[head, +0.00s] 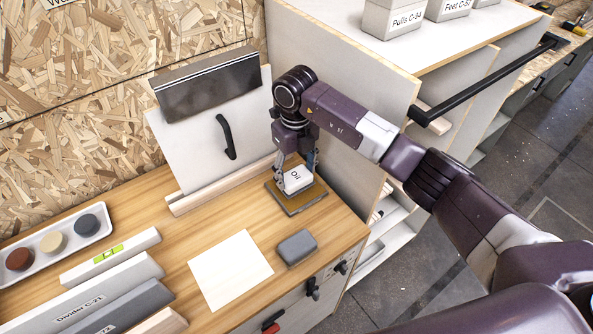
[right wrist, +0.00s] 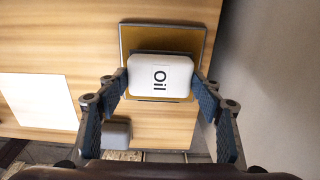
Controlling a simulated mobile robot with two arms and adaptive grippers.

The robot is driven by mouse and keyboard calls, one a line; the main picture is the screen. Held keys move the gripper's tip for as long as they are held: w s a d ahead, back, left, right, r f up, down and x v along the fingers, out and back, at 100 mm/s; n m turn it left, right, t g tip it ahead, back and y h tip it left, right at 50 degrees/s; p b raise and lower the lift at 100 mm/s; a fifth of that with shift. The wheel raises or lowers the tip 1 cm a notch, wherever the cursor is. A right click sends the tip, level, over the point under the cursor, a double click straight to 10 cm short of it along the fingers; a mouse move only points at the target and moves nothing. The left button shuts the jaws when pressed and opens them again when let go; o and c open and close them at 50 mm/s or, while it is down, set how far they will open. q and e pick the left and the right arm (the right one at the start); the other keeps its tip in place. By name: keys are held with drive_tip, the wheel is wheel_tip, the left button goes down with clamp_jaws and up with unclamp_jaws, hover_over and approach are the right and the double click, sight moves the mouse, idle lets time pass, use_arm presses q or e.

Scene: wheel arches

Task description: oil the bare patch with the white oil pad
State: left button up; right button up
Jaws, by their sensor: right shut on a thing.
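The white oil pad (head: 299,182), a rounded block marked "Oil", is between the fingers of my right gripper (head: 297,177). In the right wrist view the fingers close on both short sides of the pad (right wrist: 160,77). The pad is over a flat tan tray with a dark rim (head: 300,205), which also shows in the right wrist view (right wrist: 205,45). I cannot tell if the pad touches the tray. I cannot pick out the bare patch with certainty. My left gripper is not in view.
On the wooden bench lie a white sheet (head: 230,270), a grey block (head: 297,247), a tray of coloured pucks (head: 90,240) and several long bars. A dark metal piece (head: 210,85) tops the panel. A pale cabinet (head: 340,60) stands close on the right.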

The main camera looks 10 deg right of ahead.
sight(296, 175)
drive_tip(key=shift+d+f+b, duration=0.1)
drive_tip(key=shift+f+b, duration=0.25)
drive_tip(key=shift+f, duration=0.05)
idle(0.5)
drive_tip(key=shift+f+b, duration=0.3)
idle(1.5)
drive_tip(key=shift+r+p, duration=1.4)
drive_tip(key=shift+r, duration=1.15)
drive_tip(key=shift+r+p, duration=0.5)
drive_tip(key=shift+r, duration=0.65)
